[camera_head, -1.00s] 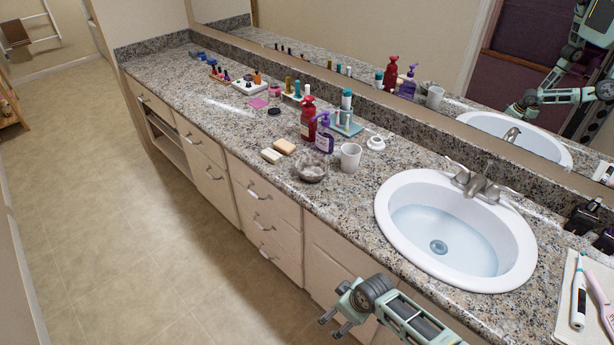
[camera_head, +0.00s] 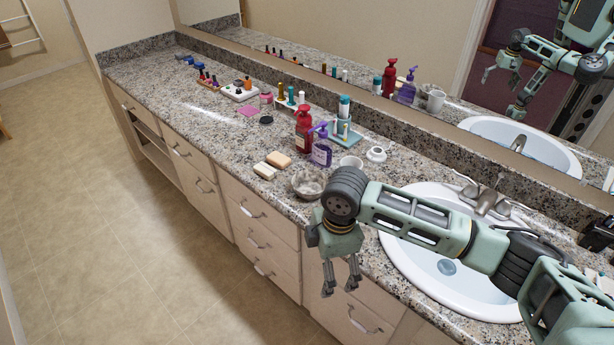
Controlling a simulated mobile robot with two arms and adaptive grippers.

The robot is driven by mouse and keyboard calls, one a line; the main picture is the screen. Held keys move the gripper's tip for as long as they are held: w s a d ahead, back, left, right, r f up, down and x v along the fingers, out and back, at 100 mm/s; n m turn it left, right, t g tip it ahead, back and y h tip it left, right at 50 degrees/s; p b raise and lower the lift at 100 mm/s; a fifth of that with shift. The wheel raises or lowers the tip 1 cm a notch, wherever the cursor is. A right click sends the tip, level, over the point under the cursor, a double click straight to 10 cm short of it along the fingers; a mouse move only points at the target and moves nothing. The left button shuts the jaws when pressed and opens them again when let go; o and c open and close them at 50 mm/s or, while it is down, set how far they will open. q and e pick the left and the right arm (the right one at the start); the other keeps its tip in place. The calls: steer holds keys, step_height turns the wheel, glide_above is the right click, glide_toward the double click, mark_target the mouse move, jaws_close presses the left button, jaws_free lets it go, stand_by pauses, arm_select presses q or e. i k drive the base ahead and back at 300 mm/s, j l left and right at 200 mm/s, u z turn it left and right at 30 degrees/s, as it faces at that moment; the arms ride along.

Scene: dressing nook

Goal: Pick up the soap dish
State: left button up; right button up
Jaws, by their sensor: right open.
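A round grey bowl-like dish (camera_head: 308,184), which looks like the soap dish, sits near the front edge of the counter. Two soap bars, one tan (camera_head: 278,160) and one cream (camera_head: 264,170), lie apart from it, just to its left. My right gripper (camera_head: 341,284) is open and empty, fingers pointing down, in front of the counter edge. It is lower in the picture and slightly right of the dish, not touching it. My right arm crosses over the sink and hides part of the counter right of the dish. My left gripper is not in view.
The sink (camera_head: 400,262) lies under my arm. Counter front left of the soaps is clear.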

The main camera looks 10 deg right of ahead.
mark_target(309, 185)
steer(key=i, duration=1.15)
